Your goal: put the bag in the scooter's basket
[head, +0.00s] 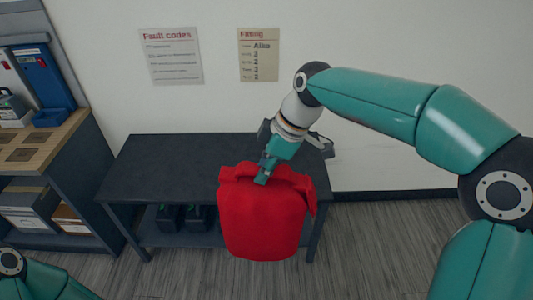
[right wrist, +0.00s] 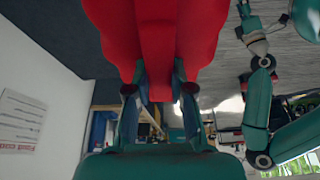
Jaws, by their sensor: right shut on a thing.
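The bag (head: 262,218) is bright red and hangs upright from my right gripper (head: 265,172) in the head view. The gripper is shut on the top of the bag, and the bag hangs in front of the dark table. In the right wrist view the red bag (right wrist: 157,45) fills the top middle, with the fingers (right wrist: 155,85) on either side of its lower-pictured end. My left gripper is out of the head view; only part of my left arm shows at the bottom left. No scooter or basket can be made out in these frames.
A shelf unit (head: 50,150) with a blue holder (head: 42,82) stands at the left. Two posters (head: 171,56) hang on the wall. Floor shows in front.

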